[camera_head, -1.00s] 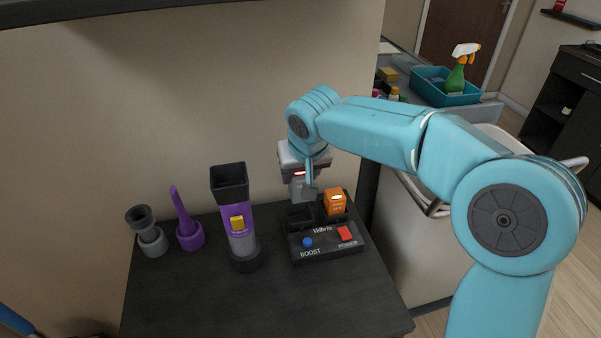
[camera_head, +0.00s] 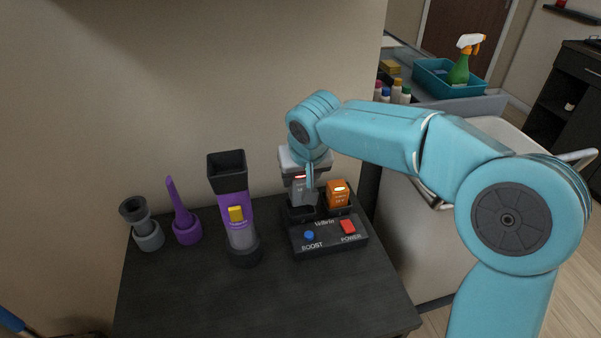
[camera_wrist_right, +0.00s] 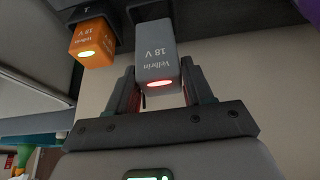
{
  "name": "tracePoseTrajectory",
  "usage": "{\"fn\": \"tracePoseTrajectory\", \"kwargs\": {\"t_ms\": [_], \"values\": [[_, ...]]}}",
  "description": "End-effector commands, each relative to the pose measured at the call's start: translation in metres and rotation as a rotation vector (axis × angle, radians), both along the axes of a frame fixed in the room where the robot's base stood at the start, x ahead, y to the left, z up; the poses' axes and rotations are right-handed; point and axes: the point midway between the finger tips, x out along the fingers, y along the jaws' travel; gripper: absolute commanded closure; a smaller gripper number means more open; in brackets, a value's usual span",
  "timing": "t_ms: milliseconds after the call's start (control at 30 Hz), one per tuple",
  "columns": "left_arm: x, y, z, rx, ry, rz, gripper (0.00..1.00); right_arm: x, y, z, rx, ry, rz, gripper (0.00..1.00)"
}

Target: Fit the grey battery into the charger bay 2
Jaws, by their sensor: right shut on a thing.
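The grey battery (camera_head: 303,193) is upright in my right gripper (camera_head: 309,178). Its lower end is at the mouth of the left bay of the black charger (camera_head: 330,241); how deep it sits I cannot tell. In the right wrist view the two fingers of my right gripper (camera_wrist_right: 160,75) flank the grey battery (camera_wrist_right: 158,52), whose light glows red. An orange battery (camera_head: 338,196) stands in the right bay; it also shows in the right wrist view (camera_wrist_right: 92,42). No bay number is clearly readable. My left gripper is out of view.
Left of the charger stand a purple and grey vacuum (camera_head: 238,215), a purple nozzle (camera_head: 182,215) and a grey nozzle (camera_head: 144,232). The front of the dark tabletop (camera_head: 265,295) is clear. A teal caddy (camera_head: 435,84) with a spray bottle (camera_head: 460,68) is at the back right.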

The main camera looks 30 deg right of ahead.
Motion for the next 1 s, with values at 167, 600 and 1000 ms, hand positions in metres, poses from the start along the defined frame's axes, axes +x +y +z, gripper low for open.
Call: {"fn": "tracePoseTrajectory", "kwargs": {"t_ms": [167,600,1000], "values": [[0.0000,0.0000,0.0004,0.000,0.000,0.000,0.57,0.0016,-0.0005,0.0009,-0.001,-0.002,0.000,0.88],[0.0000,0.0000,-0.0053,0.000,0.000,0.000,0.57,0.0013,-0.0004,-0.0039,0.001,-0.003,-0.001,0.88],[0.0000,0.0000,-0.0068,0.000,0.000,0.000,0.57,0.0011,-0.0004,-0.0047,0.001,-0.003,-0.001,0.88]]}}
